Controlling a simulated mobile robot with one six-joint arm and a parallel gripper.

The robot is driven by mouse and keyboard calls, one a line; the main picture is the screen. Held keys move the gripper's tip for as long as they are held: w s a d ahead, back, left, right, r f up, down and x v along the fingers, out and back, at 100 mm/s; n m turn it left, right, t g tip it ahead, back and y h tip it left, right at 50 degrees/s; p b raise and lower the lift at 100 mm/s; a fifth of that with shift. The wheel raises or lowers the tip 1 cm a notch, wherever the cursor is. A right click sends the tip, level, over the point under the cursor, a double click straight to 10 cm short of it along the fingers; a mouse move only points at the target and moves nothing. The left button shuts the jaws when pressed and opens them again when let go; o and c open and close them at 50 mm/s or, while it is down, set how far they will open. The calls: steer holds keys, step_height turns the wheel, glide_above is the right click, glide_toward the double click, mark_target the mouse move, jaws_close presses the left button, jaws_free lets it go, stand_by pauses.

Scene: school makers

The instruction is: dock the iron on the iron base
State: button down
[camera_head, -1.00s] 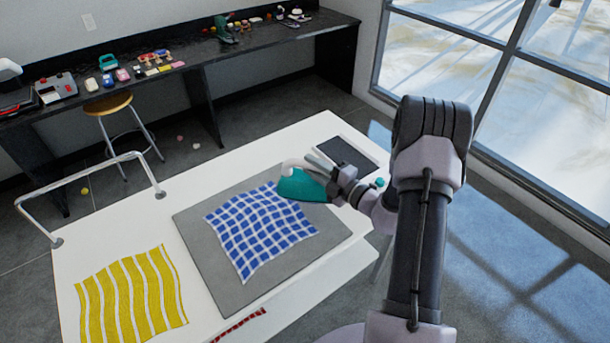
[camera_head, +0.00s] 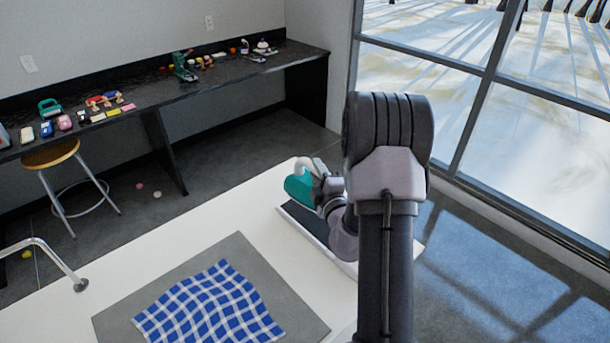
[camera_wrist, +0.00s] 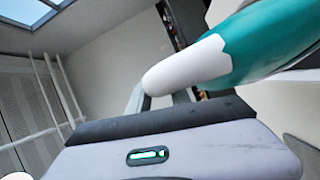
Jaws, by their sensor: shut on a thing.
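The teal and white iron (camera_head: 299,188) is held by my gripper (camera_head: 322,186) above the far right part of the white table. In the wrist view the iron (camera_wrist: 265,48) crosses the upper right, its white part between my gripper's fingers. My gripper is shut on it. The iron base (camera_head: 300,228), a dark pad with a white rim, lies on the table below the iron. My arm hides part of the base. The iron appears apart from the pad, though the exact gap cannot be told.
A blue checked cloth (camera_head: 210,308) lies on a grey mat (camera_head: 285,298) left of the base. A metal rail (camera_head: 55,262) stands at the table's left edge. A stool (camera_head: 50,155) and a cluttered dark bench (camera_head: 215,75) stand behind. White tabletop (camera_head: 200,222) behind the mat is clear.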

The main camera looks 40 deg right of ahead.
mark_target(298, 185)
steer(key=shift+w+d, duration=0.1)
steer(key=shift+d, duration=0.2)
steer(key=shift+a+f+b, duration=0.1)
steer(key=shift+f+b, duration=0.55)
steer(key=shift+b, duration=0.15)
step_height(298, 185, down, 4)
steer(key=b, duration=0.4)
steer(key=shift+f+b, duration=0.25)
steer(key=shift+b, duration=0.1)
steer(key=shift+r, duration=0.1)
steer(key=shift+p, duration=0.7)
steer(key=shift+f+b, duration=0.45)
steer(key=shift+f, duration=0.15)
steer(key=c, duration=1.5)
jaws_free()
